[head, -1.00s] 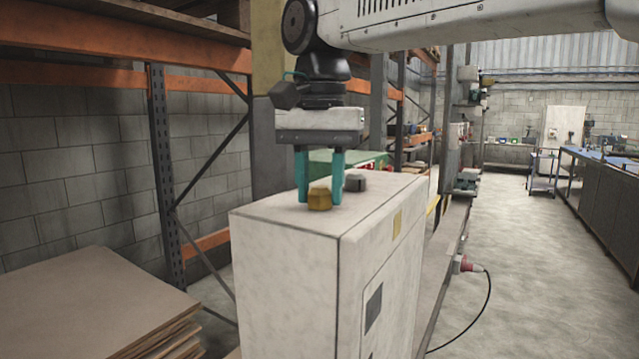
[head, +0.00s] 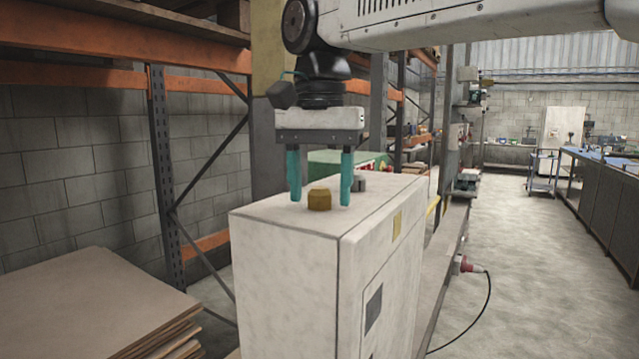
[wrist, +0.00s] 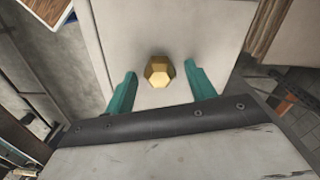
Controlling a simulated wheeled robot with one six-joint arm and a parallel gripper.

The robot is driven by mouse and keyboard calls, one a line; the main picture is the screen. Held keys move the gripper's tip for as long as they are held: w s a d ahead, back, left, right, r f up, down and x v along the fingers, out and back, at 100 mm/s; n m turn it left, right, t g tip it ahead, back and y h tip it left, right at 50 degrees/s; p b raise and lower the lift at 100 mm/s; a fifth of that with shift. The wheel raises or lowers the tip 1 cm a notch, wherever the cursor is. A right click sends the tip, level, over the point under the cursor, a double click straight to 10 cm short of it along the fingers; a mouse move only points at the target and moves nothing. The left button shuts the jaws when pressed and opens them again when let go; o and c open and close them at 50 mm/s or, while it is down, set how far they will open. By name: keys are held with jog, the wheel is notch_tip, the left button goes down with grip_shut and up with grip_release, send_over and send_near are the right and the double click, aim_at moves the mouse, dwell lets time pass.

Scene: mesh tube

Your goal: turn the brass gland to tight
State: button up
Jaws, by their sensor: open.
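The brass gland (head: 319,200) is a six-sided brass-coloured piece on top of the pale cabinet (head: 285,265). In the wrist view the gland (wrist: 159,71) lies between my two teal fingers, a little beyond the line of their tips. My gripper (head: 320,204) is open and points down, with one finger on each side of the gland. In the wrist view a gap shows between the gland and each finger of my gripper (wrist: 160,72). A grey fitting (head: 359,184) stands behind the right finger and is partly hidden by it.
A stack of boards (head: 90,300) is at the lower left. An orange-beamed rack (head: 158,180) stands behind, against the block wall. A red plug with a black cable (head: 468,266) is at the right of the cabinet. The aisle floor (head: 520,250) at right is clear.

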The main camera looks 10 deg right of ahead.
aim_at(320, 188)
notch_tip(320, 188, up, 8)
jog(key=shift+f, duration=0.1)
dwell(0.4)
